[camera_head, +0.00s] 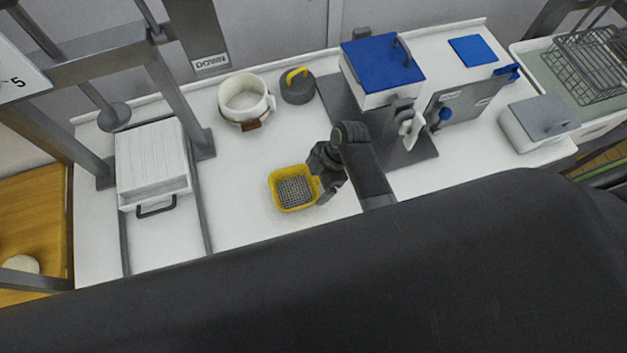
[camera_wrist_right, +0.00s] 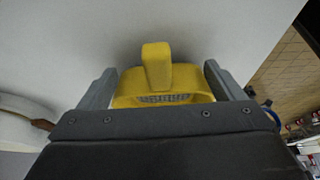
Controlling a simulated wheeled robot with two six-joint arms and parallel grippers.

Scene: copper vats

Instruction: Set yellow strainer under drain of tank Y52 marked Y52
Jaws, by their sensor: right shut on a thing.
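The yellow strainer (camera_head: 274,189) is a small square basket with a grey mesh bottom, at the middle of the white counter. It also shows in the right wrist view (camera_wrist_right: 157,68), between the two grey fingers. My right gripper (camera_head: 323,183) is at its right side and is shut on it. I cannot tell whether the strainer touches the counter. A white tank with a blue lid (camera_head: 383,62) stands to the right and further back, with a white tap-like fitting (camera_head: 410,128) at its front. No Y52 mark is readable. My left gripper is out of view.
A white round pot (camera_head: 245,97) and a grey weight-like piece with a yellow handle (camera_head: 297,86) stand behind the strainer. A white press-like box (camera_head: 152,165) is at left. A grey lidded box (camera_head: 540,120) and wire basket (camera_head: 592,66) are at right.

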